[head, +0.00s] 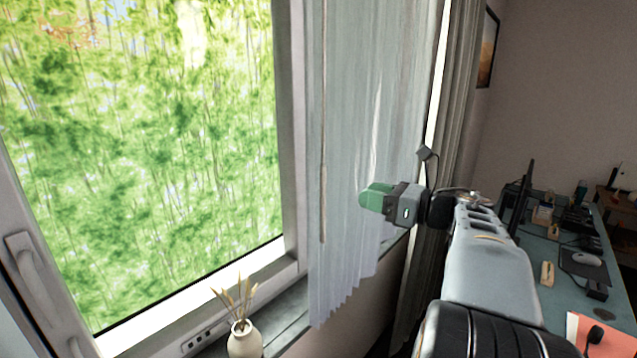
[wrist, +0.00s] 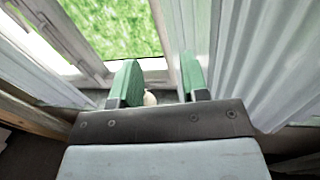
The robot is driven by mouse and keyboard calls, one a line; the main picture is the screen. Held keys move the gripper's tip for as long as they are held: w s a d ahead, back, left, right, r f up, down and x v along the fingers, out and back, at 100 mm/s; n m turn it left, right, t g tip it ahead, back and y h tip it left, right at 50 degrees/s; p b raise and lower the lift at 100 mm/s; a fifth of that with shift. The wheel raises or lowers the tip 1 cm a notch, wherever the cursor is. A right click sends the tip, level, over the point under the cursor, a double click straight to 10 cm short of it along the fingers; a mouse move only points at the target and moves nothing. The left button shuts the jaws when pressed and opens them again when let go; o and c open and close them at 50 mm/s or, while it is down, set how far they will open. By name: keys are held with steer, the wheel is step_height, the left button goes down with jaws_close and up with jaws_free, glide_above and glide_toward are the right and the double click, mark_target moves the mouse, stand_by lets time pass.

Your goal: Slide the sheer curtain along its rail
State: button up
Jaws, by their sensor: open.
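The sheer curtain (head: 345,110) hangs in pale, see-through folds over the right part of the window in the head view. A thin brownish vertical strip (head: 323,165) runs down near its left edge. My gripper (head: 366,194), with green fingers, is in front of the curtain's lower half. In the wrist view my gripper (wrist: 160,78) is open, its two fingers apart. The curtain (wrist: 270,60) fills the right side there, its near edge close to the right finger. I cannot tell whether that finger touches it. The rail is out of view.
A white vase with dried stems (head: 244,338) stands on the sill, below left of the curtain. A window handle (head: 38,280) is at far left. A heavier grey curtain (head: 455,90) hangs to the right. A blue-green desk (head: 545,290) with several items is at right.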

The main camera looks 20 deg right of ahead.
steer(key=p+x, duration=0.4)
steer(key=x, duration=1)
steer(key=shift+n+p, duration=0.35)
steer(key=shift+n, duration=0.05)
jaws_close()
